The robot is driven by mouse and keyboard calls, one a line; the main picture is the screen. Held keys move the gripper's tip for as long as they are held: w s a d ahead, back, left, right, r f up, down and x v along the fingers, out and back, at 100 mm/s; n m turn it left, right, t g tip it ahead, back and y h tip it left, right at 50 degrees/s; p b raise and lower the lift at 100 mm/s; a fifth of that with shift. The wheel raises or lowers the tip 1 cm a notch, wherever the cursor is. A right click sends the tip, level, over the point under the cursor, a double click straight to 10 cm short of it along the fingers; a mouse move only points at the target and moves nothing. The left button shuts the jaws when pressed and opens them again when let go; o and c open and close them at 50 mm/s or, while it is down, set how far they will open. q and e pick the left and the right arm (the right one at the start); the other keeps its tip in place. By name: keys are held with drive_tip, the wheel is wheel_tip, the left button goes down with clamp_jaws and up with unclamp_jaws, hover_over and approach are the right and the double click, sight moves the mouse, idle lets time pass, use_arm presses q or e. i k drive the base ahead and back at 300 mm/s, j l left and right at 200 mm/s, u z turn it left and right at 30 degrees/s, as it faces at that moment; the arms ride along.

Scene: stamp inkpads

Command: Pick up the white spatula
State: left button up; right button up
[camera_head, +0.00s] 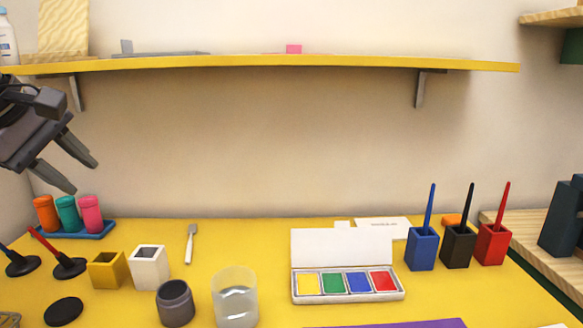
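The white spatula (190,244) lies on the yellow table, left of the middle, with a white handle toward me and a greyish head pointing to the back wall. Nothing touches it. My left gripper (84,178) is in the air at the upper left, above the colored bottles and left of the spatula. Its two fingers are spread apart with nothing between them. My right gripper is not seen.
A white cup (149,267), a dark jar (175,303) and a clear glass (235,297) stand near the spatula. An open paint box (346,299) is to the right. Colored bottles (68,214) stand at the left. A yellow shelf (260,63) runs above the table.

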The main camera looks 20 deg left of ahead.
sight(190, 242)
drive_tip(key=k+l, duration=0.45)
drive_tip(key=l, duration=0.25)
drive_tip(key=k+l, duration=0.25)
drive_tip(key=l, duration=0.15)
